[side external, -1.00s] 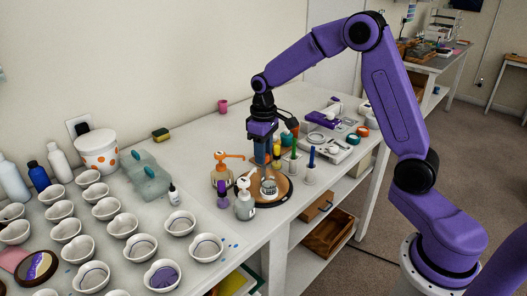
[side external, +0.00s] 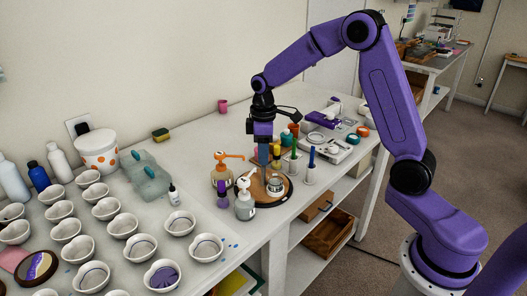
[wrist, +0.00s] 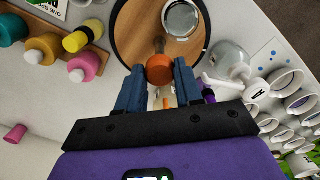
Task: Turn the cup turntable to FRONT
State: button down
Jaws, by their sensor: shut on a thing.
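The cup turntable (side external: 272,201) is a round wooden disc with a dark rim, on the bench below my gripper. It also shows at the top of the wrist view (wrist: 130,38). A clear cup (side external: 276,185) stands on it, also seen in the wrist view (wrist: 181,18). An orange knob (wrist: 160,69) on a short brown stem sits at the turntable's edge. My gripper (wrist: 160,77), with blue fingers, points down and is shut on the knob, one finger on each side. In the side view the fingers hide the knob. I cannot make out a FRONT mark.
Pump bottles, one orange-topped (side external: 224,172) and one grey (side external: 244,204), stand close at the left of the turntable. Green (side external: 294,160) and blue (side external: 311,169) upright tools stand close at its right. Many white cups (side external: 124,225) fill the bench's left.

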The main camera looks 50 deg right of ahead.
jog(key=shift+w+r+n, duration=0.1)
jog(key=shift+n, duration=0.2)
dwell(0.4)
jog(key=c, duration=0.7)
grip_release()
jog(key=shift+c, duration=0.2)
notch_tip(320, 180, up, 17)
jog(key=shift+r, duration=0.2)
jog(key=s+a+f+n, duration=0.1)
jog(key=s+a+f, duration=0.25)
jog(key=s, duration=0.45)
jog(key=s+a+f+n, duration=0.1)
jog(key=s+a+f, duration=0.1)
jog(key=s+a, duration=0.45)
jog(key=s+d+f, duration=0.2)
jog(key=s+f, duration=0.1)
jog(key=s, duration=0.6)
jog(key=s+d+f+n, duration=0.1)
jog(key=s+f, duration=0.3)
jog(key=s, duration=0.6)
jog(key=shift+d+f+n, duration=0.15)
jog(key=shift+d+n, duration=0.15)
jog(key=shift+d, duration=0.3)
